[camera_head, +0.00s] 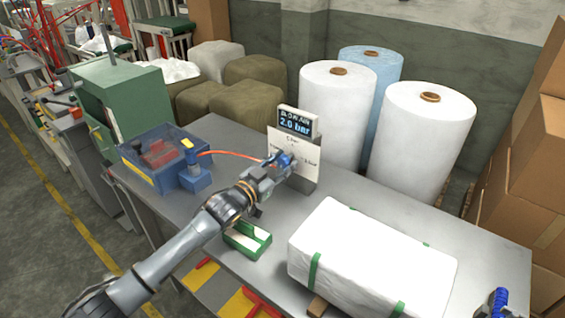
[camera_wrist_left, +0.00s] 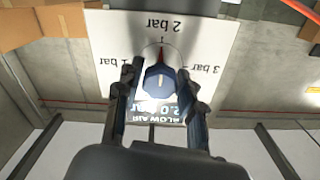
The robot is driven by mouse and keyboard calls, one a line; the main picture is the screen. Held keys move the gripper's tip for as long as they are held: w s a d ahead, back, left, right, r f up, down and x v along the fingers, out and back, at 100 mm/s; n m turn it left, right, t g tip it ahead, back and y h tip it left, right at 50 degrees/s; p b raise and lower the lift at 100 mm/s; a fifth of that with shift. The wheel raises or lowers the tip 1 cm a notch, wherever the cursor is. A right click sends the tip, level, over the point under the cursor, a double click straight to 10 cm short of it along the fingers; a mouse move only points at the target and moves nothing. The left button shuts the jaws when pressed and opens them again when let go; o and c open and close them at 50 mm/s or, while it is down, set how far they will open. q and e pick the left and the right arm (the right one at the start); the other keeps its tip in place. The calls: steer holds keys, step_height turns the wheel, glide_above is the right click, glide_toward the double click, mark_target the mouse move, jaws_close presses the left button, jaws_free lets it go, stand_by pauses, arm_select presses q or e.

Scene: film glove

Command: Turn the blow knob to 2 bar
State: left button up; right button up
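The blow knob (camera_wrist_left: 159,83) is a blue round knob on a white plate with 1, 2 and 3 bar marks. In the left wrist view the plate is upside down, and the red pointer (camera_wrist_left: 161,57) points to the 2 bar mark. The display (camera_head: 295,122) above the plate reads BLOW AIR 2.0 bar. My left gripper (camera_wrist_left: 160,72) has one finger on each side of the knob, with a narrow gap seeming to show beside it. In the head view my left gripper (camera_head: 277,166) is at the plate (camera_head: 306,160) and partly covers the knob.
The grey table (camera_head: 235,130) carries a blue box (camera_head: 150,160) with an orange hose, a green-and-white block (camera_head: 247,240) below my left arm, and a white wrapped bale (camera_head: 370,262). A blue ridged thing (camera_head: 497,300) at the lower right is unclear. White rolls (camera_head: 425,125) stand behind.

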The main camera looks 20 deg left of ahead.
arm_select(q)
steer(key=shift+o, duration=1)
steer(key=shift+r, duration=0.2)
step_height(320, 180, up, 10)
steer(key=shift+f, duration=0.2)
